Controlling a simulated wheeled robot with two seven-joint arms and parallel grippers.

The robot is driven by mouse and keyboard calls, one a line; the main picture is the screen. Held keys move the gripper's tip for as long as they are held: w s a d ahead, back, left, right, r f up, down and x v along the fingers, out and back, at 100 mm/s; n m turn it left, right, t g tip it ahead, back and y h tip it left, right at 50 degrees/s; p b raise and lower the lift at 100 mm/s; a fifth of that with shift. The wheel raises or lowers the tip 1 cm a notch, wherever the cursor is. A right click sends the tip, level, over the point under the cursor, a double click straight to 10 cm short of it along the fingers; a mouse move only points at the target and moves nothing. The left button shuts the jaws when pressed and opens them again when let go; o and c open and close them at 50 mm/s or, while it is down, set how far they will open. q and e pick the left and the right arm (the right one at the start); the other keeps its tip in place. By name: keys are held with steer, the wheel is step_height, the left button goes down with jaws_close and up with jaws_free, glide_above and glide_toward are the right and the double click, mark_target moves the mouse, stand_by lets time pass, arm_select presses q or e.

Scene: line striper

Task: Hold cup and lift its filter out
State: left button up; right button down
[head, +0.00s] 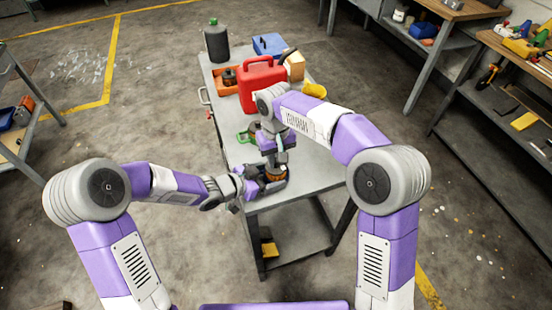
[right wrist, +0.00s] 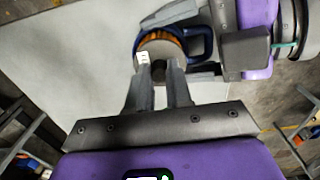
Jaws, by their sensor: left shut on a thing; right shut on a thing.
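The cup shows in the right wrist view as a dark blue rim and handle (right wrist: 201,42), at the near end of the grey table (head: 318,168). Its filter (right wrist: 160,38) is orange and pleated with a grey round top, and sits within the blue rim in that view. My right gripper (head: 272,166) comes down from above, and its fingertips (right wrist: 160,76) are shut on the filter's grey top. My left gripper (head: 258,186) reaches in from the left and is shut on the cup at its handle side. The grippers hide much of the cup in the head view.
A red canister (head: 262,88) stands behind my right arm. The tabletop's right side is bare.

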arm_select(q)
steer(key=shift+f, duration=0.1)
arm_select(e)
steer(key=shift+r, duration=2.45)
arm_select(q)
steer(key=o, duration=1)
steer(key=shift+c, duration=0.2)
steer(key=shift+a, duration=0.1)
